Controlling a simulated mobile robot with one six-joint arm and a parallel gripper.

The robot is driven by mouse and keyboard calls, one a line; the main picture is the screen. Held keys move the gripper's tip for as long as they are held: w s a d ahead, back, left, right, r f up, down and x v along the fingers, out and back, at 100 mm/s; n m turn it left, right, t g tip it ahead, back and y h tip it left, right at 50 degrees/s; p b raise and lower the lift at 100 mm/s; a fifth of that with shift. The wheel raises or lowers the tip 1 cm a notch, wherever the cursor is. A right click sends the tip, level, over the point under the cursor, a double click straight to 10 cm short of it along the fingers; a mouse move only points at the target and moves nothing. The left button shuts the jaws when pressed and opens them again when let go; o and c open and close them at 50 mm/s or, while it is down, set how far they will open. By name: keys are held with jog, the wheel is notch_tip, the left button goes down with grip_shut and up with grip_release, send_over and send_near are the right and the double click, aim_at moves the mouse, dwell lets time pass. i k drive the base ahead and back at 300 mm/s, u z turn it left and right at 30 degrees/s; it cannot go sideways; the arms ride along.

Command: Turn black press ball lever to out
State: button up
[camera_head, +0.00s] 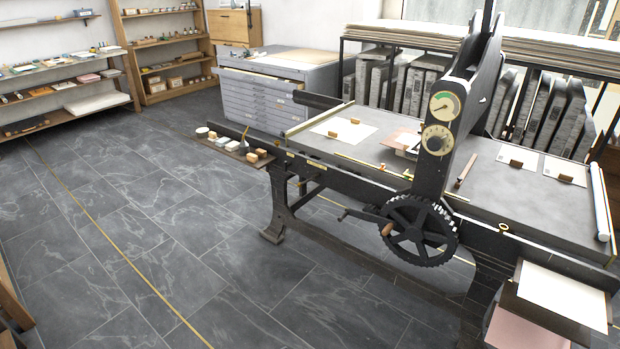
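The black press (432,178) stands right of the middle, with a long flat grey bed (525,200), a tall black upright and a toothed black handwheel (420,225) with a wooden crank handle (387,229). A round gauge (444,106) and a dial (436,139) sit on the upright. A small dark upright piece (244,136) shows near the press's left end; I cannot tell if it is the ball lever. No ball lever can be made out clearly, so its position cannot be read. My gripper is not in view.
Open dark tiled floor (150,230) with a yellow line lies left of and in front of the press. A side shelf with paper (562,295) juts out at the lower right. A grey flat-file cabinet (265,98), stone racks (385,85) and wall shelves (55,75) stand behind.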

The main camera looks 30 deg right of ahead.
aim_at(316, 176)
jog(key=u, duration=0.25)
jog(key=i, duration=1.05)
jog(key=u, duration=0.5)
